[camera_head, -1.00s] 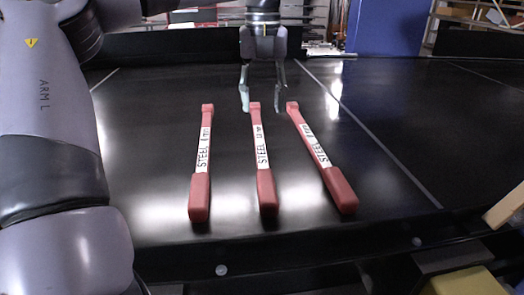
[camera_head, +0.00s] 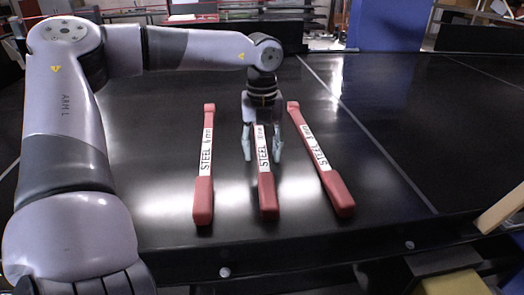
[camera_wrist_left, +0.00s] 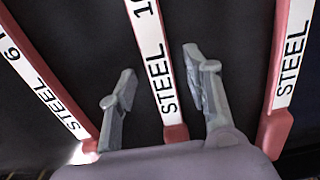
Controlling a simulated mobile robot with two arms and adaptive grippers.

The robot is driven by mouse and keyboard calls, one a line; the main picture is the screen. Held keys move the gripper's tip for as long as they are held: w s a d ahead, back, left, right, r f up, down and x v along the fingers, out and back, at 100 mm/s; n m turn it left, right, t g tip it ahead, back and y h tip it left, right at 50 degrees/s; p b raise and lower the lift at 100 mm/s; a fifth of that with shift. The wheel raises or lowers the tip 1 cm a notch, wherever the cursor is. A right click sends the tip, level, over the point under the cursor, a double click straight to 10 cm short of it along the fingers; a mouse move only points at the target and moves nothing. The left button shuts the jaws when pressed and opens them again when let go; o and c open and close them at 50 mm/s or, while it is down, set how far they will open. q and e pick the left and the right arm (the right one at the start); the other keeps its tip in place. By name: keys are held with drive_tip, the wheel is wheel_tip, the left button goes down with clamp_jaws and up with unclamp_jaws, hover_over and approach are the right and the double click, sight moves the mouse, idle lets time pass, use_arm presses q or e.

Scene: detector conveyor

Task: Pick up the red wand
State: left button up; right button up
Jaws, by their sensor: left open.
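Three red wands with white labels reading STEEL lie side by side on the black conveyor: a left wand (camera_head: 203,196), a middle wand (camera_head: 267,190) and a right wand (camera_head: 338,190). My left gripper (camera_head: 262,155) is open over the middle wand, with one finger on each side of it. In the left wrist view, the middle wand (camera_wrist_left: 155,60) runs between the two open fingers (camera_wrist_left: 162,95), apart from both. The left wand (camera_wrist_left: 42,78) and right wand (camera_wrist_left: 290,60) lie outside the fingers there. The far end of the middle wand is hidden by the gripper in the head view. My right gripper does not show.
The black conveyor belt (camera_head: 440,130) is clear to the right of the wands. A blue panel (camera_head: 388,25) and shelving stand behind it. A wooden piece (camera_head: 502,208) and a yellow block (camera_head: 444,262) are at the front right.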

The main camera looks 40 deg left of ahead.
use_arm(q)
drive_tip(key=shift+d+r, duration=0.1)
drive_tip(key=shift+c, duration=0.5)
clamp_jaws()
